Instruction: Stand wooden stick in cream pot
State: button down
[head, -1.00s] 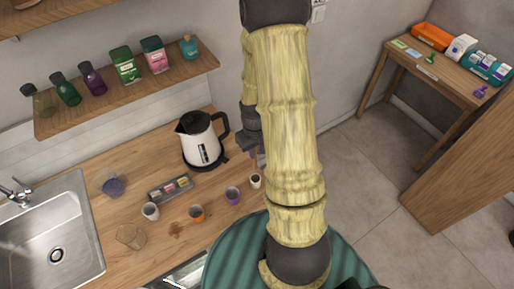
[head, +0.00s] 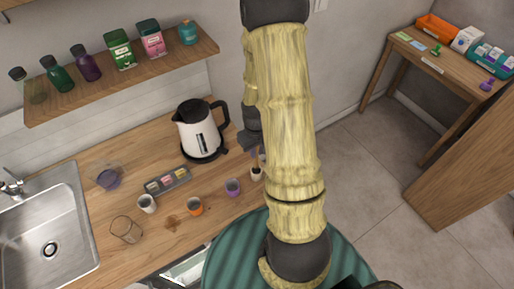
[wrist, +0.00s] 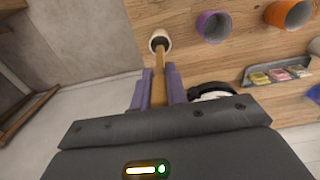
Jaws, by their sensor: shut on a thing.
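My gripper (wrist: 159,88) is shut on a wooden stick (wrist: 159,70), a thin light-brown rod that points away from the wrist camera. A small cream pot (wrist: 153,37) stands upright on the counter beyond the fingertips. In the wrist view the stick's far end overlaps the pot's mouth; I cannot tell how deep it sits inside. In the head view the cream pot (head: 256,175) is just below my gripper (head: 255,150), near the counter's right edge. My arm hides part of this area.
A purple cup (head: 233,188), an orange cup (head: 195,206) and a white cup (head: 147,204) stand to the left. A kettle (head: 200,137) stands behind. A small tray (head: 183,173) and glasses are farther left. Floor lies right of the counter.

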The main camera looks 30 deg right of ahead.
aim_at(256, 164)
jog(key=shift+f+b, duration=0.85)
jog(key=shift+f, duration=0.45)
jog(key=shift+f+b, duration=0.4)
jog(key=shift+f, duration=0.1)
jog(key=shift+f+b, duration=0.3)
jog(key=shift+f, duration=0.15)
jog(key=shift+s, duration=0.15)
jog(key=c, duration=1.3)
grip_release()
jog(key=shift+r, duration=0.2)
